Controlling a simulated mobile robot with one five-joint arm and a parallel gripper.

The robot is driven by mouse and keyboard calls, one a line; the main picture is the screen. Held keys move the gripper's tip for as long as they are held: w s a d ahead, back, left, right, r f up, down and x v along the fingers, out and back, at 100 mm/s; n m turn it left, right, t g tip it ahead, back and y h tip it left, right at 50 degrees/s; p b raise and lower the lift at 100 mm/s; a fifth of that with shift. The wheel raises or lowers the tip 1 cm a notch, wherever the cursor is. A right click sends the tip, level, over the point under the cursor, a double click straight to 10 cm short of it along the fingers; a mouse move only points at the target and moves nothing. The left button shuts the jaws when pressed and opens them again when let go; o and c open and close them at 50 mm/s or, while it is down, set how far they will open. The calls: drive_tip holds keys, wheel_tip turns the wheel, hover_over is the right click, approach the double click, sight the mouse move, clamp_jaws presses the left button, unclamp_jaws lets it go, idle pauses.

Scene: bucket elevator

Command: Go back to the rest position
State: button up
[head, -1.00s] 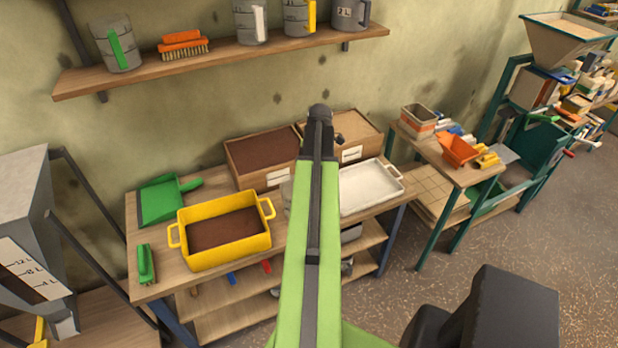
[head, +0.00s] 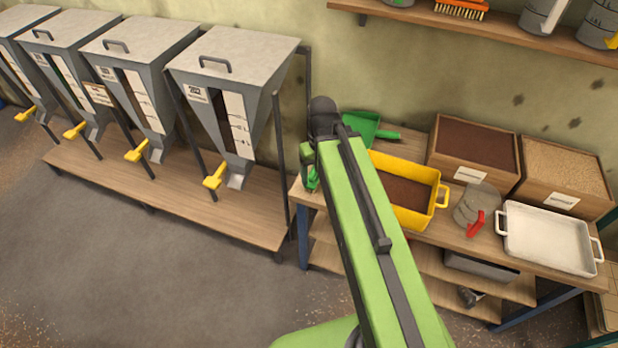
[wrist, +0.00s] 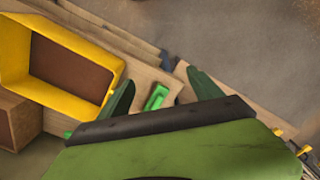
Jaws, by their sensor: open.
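My gripper (wrist: 163,86) is open and empty, its two green fingers spread apart in the wrist view. A green hand brush (wrist: 157,96) shows between and below the fingers on the workbench, apart from them. In the head view my green arm reaches up over the left end of the workbench (head: 420,243), and the fingers are hidden behind the arm's end. A yellow tub (head: 432,210) of brown material stands right of the arm; it also shows at the left of the wrist view (wrist: 45,60).
Several grey hoppers (head: 235,50) with yellow levers stand at the left above a wooden platform (head: 180,190). A green dustpan (head: 360,127), a metal jug with a red handle (head: 474,207), a white tray (head: 548,240) and two filled boxes (head: 470,150) occupy the bench. Floor at lower left is clear.

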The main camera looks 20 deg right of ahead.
drive_tip(key=shift+m, duration=0.5)
drive_tip(key=a, duration=0.4)
drive_tip(key=shift+s, duration=0.3)
wheel_tip(320, 180, down, 7)
drive_tip(key=b, duration=0.7)
